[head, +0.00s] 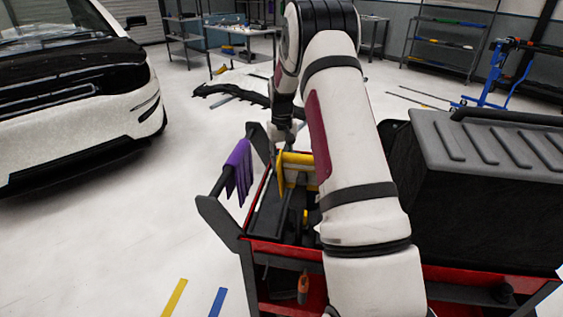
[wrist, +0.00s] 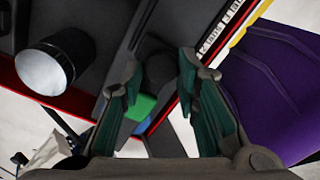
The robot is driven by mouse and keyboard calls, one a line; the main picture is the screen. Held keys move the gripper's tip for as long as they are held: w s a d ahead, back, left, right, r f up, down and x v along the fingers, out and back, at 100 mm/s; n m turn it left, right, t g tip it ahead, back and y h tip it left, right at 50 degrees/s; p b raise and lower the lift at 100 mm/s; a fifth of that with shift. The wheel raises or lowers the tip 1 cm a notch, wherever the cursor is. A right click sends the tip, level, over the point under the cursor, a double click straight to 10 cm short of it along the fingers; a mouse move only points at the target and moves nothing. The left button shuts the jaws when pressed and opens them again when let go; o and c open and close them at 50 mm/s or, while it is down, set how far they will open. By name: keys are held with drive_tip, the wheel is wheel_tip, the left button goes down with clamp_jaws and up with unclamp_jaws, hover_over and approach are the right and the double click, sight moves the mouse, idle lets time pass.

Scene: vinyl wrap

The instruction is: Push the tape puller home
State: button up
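My gripper (wrist: 161,72) is open in the wrist view, with a gap between its green-padded fingers. A dark rounded piece (wrist: 160,66) shows in that gap; I cannot tell whether it is the tape puller or whether it is touched. A green block (wrist: 141,107) lies lower between the fingers. In the head view my gripper (head: 284,133) hangs over the far left part of a red and black tool cart (head: 285,250), beside a yellow and white object (head: 297,169). My arm hides much of the cart top. No tape puller is clearly recognizable.
A black cylinder with a pale end (wrist: 45,67) is at left. A large black case (head: 490,170) stands right. A car (head: 75,100) is far left.

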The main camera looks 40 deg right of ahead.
drive_tip(key=shift+o, duration=1.2)
drive_tip(key=shift+r, duration=0.1)
wheel_tip(320, 180, up, 12)
